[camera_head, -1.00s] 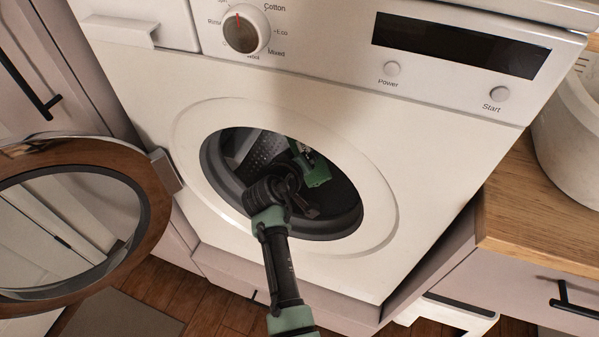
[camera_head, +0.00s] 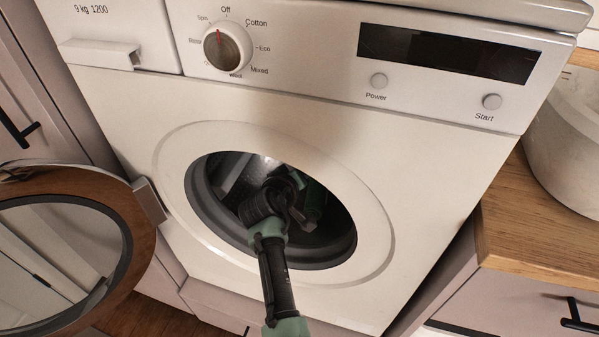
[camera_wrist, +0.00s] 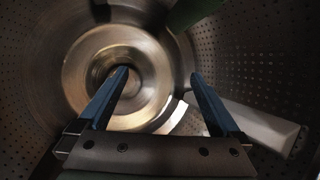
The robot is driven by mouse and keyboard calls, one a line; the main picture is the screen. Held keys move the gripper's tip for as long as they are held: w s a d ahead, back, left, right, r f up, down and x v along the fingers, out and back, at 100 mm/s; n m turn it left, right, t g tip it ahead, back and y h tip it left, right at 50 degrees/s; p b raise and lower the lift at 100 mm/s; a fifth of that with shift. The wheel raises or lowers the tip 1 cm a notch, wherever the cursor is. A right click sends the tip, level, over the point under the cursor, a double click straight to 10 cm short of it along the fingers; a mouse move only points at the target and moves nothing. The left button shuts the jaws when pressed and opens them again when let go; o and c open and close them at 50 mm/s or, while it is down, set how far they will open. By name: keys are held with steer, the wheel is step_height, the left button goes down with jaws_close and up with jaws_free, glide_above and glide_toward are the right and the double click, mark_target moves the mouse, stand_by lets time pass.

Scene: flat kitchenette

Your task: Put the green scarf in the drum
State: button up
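The washing machine's drum (camera_head: 238,168) is open at the front, and my arm reaches in through its round opening. In the wrist view the perforated drum wall (camera_wrist: 255,70) surrounds my gripper (camera_wrist: 160,73). Its two blue fingers are apart with nothing between them, pointing at the shiny round centre of the drum's back. A plain green shape (camera_wrist: 192,12) shows at the top edge of the wrist view, above the fingers. I cannot tell whether it is the green scarf. In the head view the fingertips are hidden inside the dark drum.
The round door (camera_head: 130,235) hangs open at the left. The machine's white front (camera_head: 410,170) surrounds the opening closely. A wooden counter (camera_head: 520,225) with a pale round vessel (camera_head: 570,150) stands at the right. A pale drum paddle (camera_wrist: 255,125) juts out at the gripper's right.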

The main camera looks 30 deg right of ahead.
steer(key=p+v, duration=0.4)
steer(key=v, duration=0.9)
